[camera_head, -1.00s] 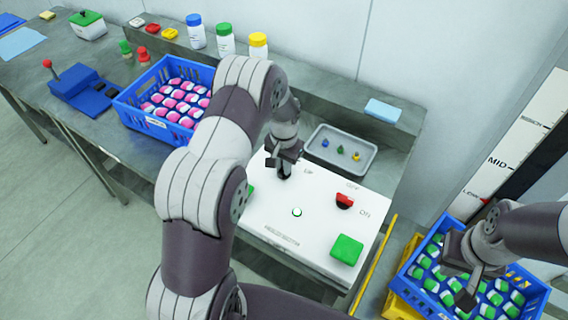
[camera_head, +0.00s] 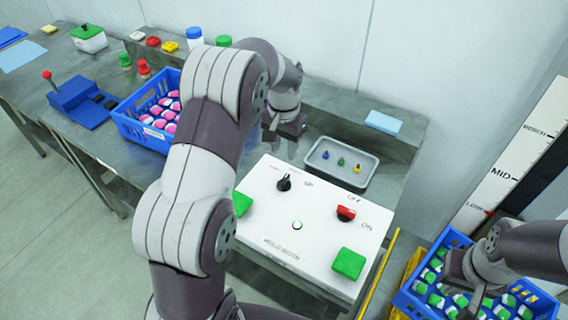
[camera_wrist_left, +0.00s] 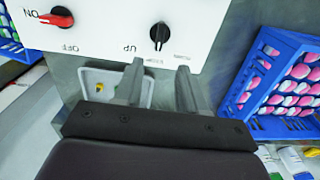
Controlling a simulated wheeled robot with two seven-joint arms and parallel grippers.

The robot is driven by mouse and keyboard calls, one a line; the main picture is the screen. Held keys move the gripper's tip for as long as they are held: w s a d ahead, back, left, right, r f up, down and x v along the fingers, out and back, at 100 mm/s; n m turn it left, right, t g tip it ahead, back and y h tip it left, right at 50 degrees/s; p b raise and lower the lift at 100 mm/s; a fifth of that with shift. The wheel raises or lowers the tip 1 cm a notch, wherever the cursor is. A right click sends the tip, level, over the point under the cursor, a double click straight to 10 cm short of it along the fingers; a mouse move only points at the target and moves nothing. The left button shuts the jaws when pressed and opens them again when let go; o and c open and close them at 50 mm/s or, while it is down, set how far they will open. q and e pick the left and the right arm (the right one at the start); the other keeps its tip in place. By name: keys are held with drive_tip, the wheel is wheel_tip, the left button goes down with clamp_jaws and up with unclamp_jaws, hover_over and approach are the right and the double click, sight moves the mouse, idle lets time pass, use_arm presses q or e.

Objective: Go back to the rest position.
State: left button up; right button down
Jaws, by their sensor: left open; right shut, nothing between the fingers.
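My left gripper (camera_head: 284,142) is open and empty, raised above the back left of the white control panel (camera_head: 318,238). In the left wrist view its two fingers (camera_wrist_left: 160,88) stand apart, with the black knob (camera_wrist_left: 159,34) beyond them. That black knob (camera_head: 284,183) sits on the panel, clear of the gripper. My right gripper (camera_head: 463,282) is at the lower right, over the blue crate of green and white pieces (camera_head: 408,300). It is shut with nothing visible in it; its fingertips are partly hard to make out.
The panel also bears a red switch (camera_head: 346,213) and green blocks (camera_head: 348,263). A grey tray (camera_head: 318,171) with small coloured parts lies behind it. A blue crate of pink and white pieces (camera_head: 128,126) stands left of my left arm. A height scale (camera_head: 518,160) stands at right.

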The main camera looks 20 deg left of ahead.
use_arm(q)
drive_tip(key=shift+r, duration=0.45)
drive_tip(key=shift+w, duration=0.1)
drive_tip(key=s+d, duration=0.2)
drive_tip(key=s, duration=0.8)
drive_tip(key=s+d+n+t, duration=0.1)
drive_tip(key=s+d, duration=0.2)
drive_tip(key=s, duration=0.7)
drive_tip(key=shift+d+f, duration=0.25)
drive_tip(key=shift+s, duration=0.15)
